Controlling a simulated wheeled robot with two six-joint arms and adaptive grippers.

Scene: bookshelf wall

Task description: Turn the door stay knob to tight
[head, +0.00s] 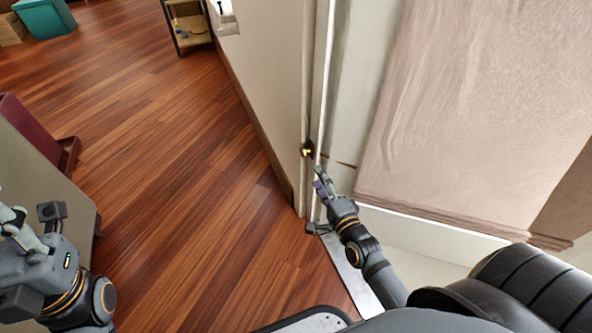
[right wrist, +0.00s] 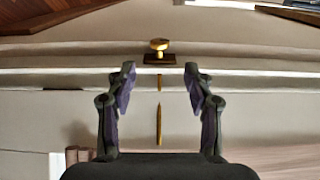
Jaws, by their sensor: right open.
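The door stay knob (head: 307,150) is a small gold knob on the upright white frame in the head view. In the right wrist view the knob (right wrist: 159,45) sits on a dark plate, beyond the fingertips and centred between them. A thin gold rod (right wrist: 158,125) lies in line below it. My right gripper (head: 322,182) is just below the knob in the head view. My left gripper (head: 12,222) is at the left edge, partly cut off, away from the knob.
A pale fabric blind (head: 470,110) hangs to the right of the frame. A wooden floor (head: 170,150) lies open to the left. A grey panel with a dark red item (head: 35,135) stands at the left. A small shelf (head: 187,25) and a teal box (head: 45,18) are farther back.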

